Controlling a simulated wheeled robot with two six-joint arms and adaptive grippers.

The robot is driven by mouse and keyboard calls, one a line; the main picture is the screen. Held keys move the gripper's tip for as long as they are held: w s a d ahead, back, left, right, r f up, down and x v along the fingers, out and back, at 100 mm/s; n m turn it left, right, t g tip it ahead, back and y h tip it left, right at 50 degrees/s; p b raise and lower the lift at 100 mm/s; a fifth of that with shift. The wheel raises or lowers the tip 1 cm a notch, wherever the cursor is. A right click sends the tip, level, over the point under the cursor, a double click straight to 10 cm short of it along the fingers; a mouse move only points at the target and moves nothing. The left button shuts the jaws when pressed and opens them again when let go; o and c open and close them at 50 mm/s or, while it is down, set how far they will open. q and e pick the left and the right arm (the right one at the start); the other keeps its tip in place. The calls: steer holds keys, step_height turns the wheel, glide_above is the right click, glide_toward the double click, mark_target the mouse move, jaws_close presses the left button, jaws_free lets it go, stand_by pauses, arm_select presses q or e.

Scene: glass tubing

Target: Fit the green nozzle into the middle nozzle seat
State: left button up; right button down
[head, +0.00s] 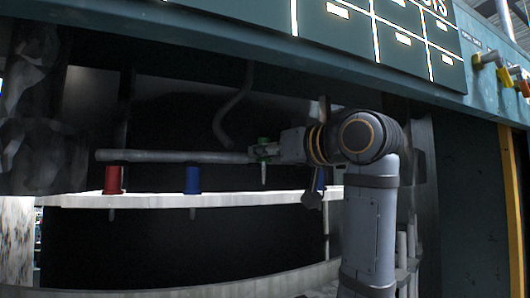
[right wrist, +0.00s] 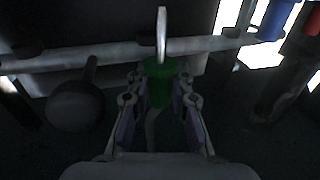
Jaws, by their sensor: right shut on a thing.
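The green nozzle (head: 264,149) is held in my right gripper (head: 268,152), with its pale tip pointing down in the head view. In the right wrist view, the green nozzle body (right wrist: 159,82) sits between the fingers of my right gripper (right wrist: 158,100), and its pale tip reaches across the grey pipe (right wrist: 100,53). In the head view the nozzle is at the right end of the grey pipe (head: 175,157); I cannot tell whether they touch. The middle nozzle seat cannot be made out clearly. My left gripper is not in view.
A red nozzle (head: 113,180) and a blue nozzle (head: 192,180) stand in the pale shelf (head: 150,199) below the pipe. Another blue piece (head: 320,180) shows beside my right arm. A bent dark pipe (head: 233,105) hangs behind. A dark round knob (right wrist: 75,105) is left of the gripper.

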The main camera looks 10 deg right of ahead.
steer(key=shift+w, duration=0.15)
steer(key=shift+g+p, duration=0.3)
steer(key=shift+p, duration=0.05)
step_height(320, 180, down, 6)
steer(key=b, duration=0.5)
stand_by(2.8)
steer(key=c, duration=1.1)
jaws_free()
steer(key=shift+s, duration=0.2)
steer(key=shift+s+d, duration=0.15)
steer(key=v, duration=1.1)
steer(key=shift+s+d, duration=0.2)
steer(key=shift+s, duration=0.05)
